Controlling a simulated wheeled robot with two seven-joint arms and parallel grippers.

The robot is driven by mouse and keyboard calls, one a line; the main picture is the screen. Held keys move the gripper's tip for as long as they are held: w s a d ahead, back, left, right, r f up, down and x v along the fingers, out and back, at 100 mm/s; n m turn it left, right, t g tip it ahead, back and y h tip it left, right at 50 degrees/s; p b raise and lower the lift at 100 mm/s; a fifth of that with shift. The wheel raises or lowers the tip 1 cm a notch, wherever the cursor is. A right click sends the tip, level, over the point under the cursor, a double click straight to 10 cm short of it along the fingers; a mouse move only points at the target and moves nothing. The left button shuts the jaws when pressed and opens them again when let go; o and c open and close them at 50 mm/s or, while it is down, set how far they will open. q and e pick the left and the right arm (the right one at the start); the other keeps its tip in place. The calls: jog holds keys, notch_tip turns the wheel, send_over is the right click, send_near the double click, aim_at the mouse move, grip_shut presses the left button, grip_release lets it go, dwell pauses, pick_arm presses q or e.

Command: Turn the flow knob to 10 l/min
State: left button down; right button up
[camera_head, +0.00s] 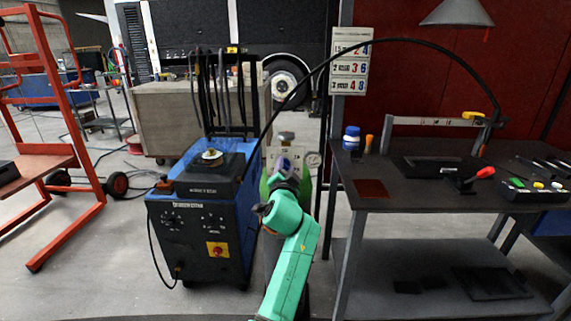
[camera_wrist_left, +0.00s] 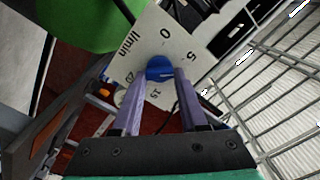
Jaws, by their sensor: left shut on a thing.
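In the left wrist view, the blue flow knob (camera_wrist_left: 159,67) sits on a white dial plate (camera_wrist_left: 178,38) marked 0, 5, 15 and l/min. My left gripper (camera_wrist_left: 162,75) is shut on the knob, one purple finger on each side. The mark for 10 does not show, and I cannot tell where the knob points. My right gripper is not in view.
A blue and black welding machine (camera_head: 205,235) stands close on the left. A dark workbench (camera_head: 430,195) with tools is on the right. A black hose (camera_head: 345,50) arches overhead. A red rack (camera_head: 75,150) stands at far left, with open floor before it.

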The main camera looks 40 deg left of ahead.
pick_arm(q)
jog(key=m+p, duration=0.2)
jog(key=m, duration=0.2)
jog(key=shift+m, duration=0.3)
jog(key=shift+f+m+p, duration=0.1)
jog(key=shift+m+p, duration=0.95)
jog(key=shift+m, duration=0.85)
jog(key=c, duration=0.6)
grip_release()
jog(key=shift+o, duration=0.8)
jog(key=shift+a+f, duration=0.1)
jog(key=shift+a, duration=0.05)
